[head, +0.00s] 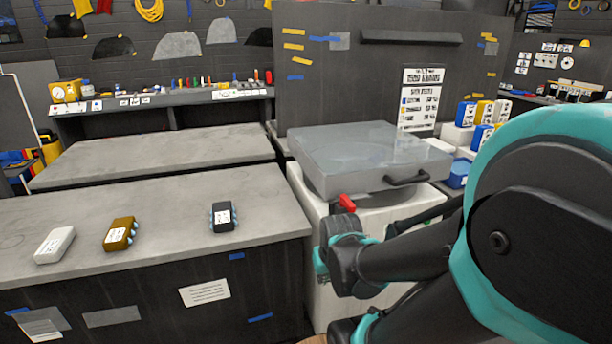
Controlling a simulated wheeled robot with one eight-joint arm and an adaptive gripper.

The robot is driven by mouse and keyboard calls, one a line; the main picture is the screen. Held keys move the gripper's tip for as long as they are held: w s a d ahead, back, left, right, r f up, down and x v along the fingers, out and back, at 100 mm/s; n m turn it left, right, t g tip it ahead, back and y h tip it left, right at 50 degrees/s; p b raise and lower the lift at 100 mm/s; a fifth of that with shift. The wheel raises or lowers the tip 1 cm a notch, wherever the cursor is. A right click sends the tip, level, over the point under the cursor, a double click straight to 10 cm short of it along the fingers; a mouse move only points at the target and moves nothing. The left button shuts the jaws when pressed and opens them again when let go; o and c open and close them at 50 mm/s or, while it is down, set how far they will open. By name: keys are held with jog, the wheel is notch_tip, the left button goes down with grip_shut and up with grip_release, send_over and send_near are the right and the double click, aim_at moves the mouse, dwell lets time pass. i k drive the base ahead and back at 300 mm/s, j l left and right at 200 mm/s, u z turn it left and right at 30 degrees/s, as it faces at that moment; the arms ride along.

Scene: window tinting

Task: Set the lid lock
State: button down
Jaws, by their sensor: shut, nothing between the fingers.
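A broad translucent grey lid (345,150) with a dark handle (407,179) lies flat over a white machine body (312,215). The red lid lock (347,203) sticks up below the lid's front edge, left of the handle. My gripper (342,226) is at the dark end of my black and teal arm, just below the red lock in the picture. It is shut and empty. I cannot tell whether it touches the lock. My arm hides the lock's base and much of the machine's front.
A grey bench (150,215) on the left carries a white box (55,245), a brown box (121,233) and a dark box (223,216). A dark panel (350,75) stands behind the lid. Blue and white containers (461,172) stand at right.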

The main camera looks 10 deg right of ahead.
aim_at(346, 201)
jog(key=j+z, duration=0.5)
jog(key=j, duration=2.05)
jog(key=z, duration=1.15)
